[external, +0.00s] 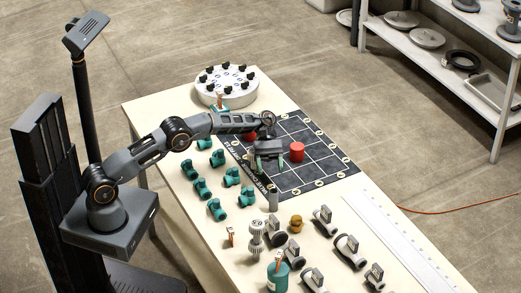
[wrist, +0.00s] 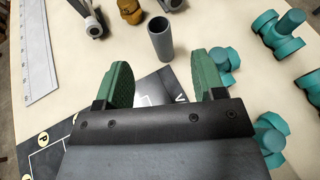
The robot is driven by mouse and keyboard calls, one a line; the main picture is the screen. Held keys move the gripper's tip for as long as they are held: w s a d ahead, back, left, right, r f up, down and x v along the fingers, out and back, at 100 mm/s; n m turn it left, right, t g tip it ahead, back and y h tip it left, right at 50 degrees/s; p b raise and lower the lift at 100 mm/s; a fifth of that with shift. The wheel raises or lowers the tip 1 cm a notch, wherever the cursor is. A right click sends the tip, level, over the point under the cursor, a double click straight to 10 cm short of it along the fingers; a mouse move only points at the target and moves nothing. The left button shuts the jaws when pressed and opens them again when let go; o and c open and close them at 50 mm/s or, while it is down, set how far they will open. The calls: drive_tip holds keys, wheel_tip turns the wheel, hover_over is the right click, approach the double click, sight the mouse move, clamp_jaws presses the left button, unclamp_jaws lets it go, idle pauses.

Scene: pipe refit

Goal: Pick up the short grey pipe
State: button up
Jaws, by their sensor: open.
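The short grey pipe (wrist: 161,40) stands upright on the table in the wrist view, its open end up. It also shows in the external view (external: 272,200), just off the near edge of the dark grid mat. My gripper (wrist: 165,82) is open and empty, with green finger pads apart. In the wrist view the pipe lies beyond the fingertips, roughly in line with the gap and not between the pads. In the external view my gripper (external: 266,164) is above the mat, behind the pipe.
Several teal fittings (external: 215,208) lie left of the pipe, and grey valves (external: 349,249) lie to the right. A brass fitting (external: 296,223) is close by. Two red cylinders (external: 297,152) are on the grid mat (external: 318,176). A white ruler (external: 400,247) lies along the right edge.

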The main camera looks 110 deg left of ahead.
sight(274, 190)
drive_tip(key=x, duration=1.1)
drive_tip(key=shift+w+d, duration=0.1)
drive_tip(key=shift+w, duration=0.05)
drive_tip(key=c, duration=1)
drive_tip(key=shift+r, duration=0.1)
